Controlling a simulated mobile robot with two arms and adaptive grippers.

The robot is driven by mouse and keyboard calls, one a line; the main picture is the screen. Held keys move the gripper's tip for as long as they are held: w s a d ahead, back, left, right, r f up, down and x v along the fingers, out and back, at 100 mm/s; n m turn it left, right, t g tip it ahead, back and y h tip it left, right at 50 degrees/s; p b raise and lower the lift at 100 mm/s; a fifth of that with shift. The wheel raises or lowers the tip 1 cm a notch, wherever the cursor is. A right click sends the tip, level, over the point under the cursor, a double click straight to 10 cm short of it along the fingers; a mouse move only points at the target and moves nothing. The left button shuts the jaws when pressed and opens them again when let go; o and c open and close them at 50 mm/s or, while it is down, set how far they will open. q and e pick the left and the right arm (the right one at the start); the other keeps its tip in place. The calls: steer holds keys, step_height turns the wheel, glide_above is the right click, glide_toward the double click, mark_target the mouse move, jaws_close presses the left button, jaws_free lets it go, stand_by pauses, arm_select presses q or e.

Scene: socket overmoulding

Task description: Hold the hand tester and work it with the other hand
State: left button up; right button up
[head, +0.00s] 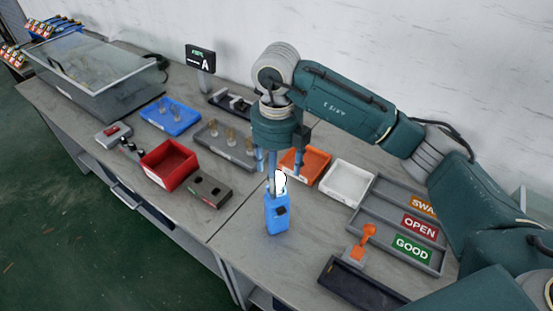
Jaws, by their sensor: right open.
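The hand tester (277,217) looks like a blue handheld body with a small dark panel on its face. It appears upright on the grey bench near the middle of the head view. A white piece (281,180) shows at its top. My right gripper (278,168) points down just above and behind the tester, with its blue-grey fingers apart. One finger comes down close to the tester's top; I cannot tell whether it touches. My left gripper is not in view.
A red bin (168,165), a grey box with two holes (210,189) and a blue tray (170,117) lie left. An orange tray (304,166), a white tray (346,184), labelled grey trays (395,222) and an orange-handled tool (362,243) lie right. Bare bench surrounds the tester.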

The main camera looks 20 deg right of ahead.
mark_target(277, 210)
steer(key=f+p, duration=0.2)
steer(key=f, duration=0.6)
steer(key=shift+s+f, duration=0.1)
steer(key=shift+s, duration=0.1)
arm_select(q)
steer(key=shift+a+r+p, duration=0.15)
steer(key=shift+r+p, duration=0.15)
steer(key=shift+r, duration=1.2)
arm_select(e)
steer(key=shift+f, duration=0.6)
steer(key=c, duration=1.5)
steer(key=o, duration=0.8)
steer(key=c, duration=0.5)
steer(key=shift+c, duration=0.2)
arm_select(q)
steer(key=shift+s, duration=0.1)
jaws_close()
